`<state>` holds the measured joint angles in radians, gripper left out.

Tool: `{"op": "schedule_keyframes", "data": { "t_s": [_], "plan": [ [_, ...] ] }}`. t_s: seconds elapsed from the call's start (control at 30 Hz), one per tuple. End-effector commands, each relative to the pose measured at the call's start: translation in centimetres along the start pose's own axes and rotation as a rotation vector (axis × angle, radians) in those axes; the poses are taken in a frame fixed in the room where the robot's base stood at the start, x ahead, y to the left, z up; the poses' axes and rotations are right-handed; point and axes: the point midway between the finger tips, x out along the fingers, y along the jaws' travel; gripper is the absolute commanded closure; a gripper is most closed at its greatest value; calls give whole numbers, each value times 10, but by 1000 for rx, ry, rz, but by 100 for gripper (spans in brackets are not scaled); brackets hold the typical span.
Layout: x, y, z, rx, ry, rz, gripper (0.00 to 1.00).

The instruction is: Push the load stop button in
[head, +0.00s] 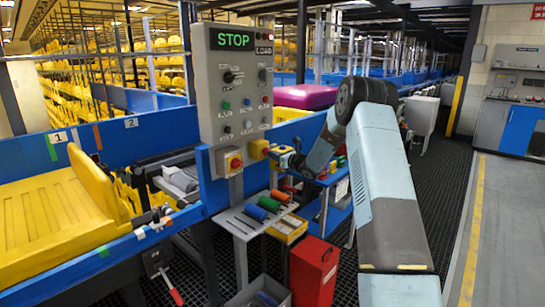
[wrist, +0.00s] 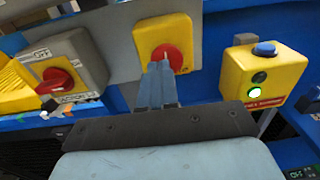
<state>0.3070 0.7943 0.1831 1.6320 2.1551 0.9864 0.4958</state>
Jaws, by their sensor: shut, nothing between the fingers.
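A grey control panel (head: 236,85) stands upright in the head view, with a lit green STOP sign, a LOAD label and several knobs and buttons. A yellow box (head: 230,162) with a round red control (head: 235,163) is below it. The same-looking yellow box (wrist: 146,27) and red control (wrist: 167,56) show in the wrist view. My gripper (wrist: 158,68) is shut and empty, its tips overlapping the red control's lower edge in the picture. Whether they touch it is unclear. No readable label marks the load stop button, so I cannot tell which control it is.
A yellow box (wrist: 237,78) with a blue button (wrist: 265,48) and a lit green light is right of my fingers. A grey box (wrist: 85,50) with a red knob is left. A red bin (head: 314,270) stands below; the right floor is clear.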

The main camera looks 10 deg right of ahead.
Motion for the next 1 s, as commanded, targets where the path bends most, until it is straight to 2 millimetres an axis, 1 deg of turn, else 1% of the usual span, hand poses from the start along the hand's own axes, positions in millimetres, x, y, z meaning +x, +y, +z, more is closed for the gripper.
{"op": "schedule_keyframes", "data": {
  "t_s": [0.03,0.13,0.3,0.5,0.7,1.0],
  "plan": [
    [-12,-7,-1,0,3,-9,100],
    [-32,-12,-2,0,6,-15,100],
    [-67,-11,-2,1,7,-15,100],
    [-99,-9,-2,0,8,-12,100],
    [-116,-8,-3,1,8,-11,100],
    [-120,-9,-3,0,8,-11,100]
  ]
}}
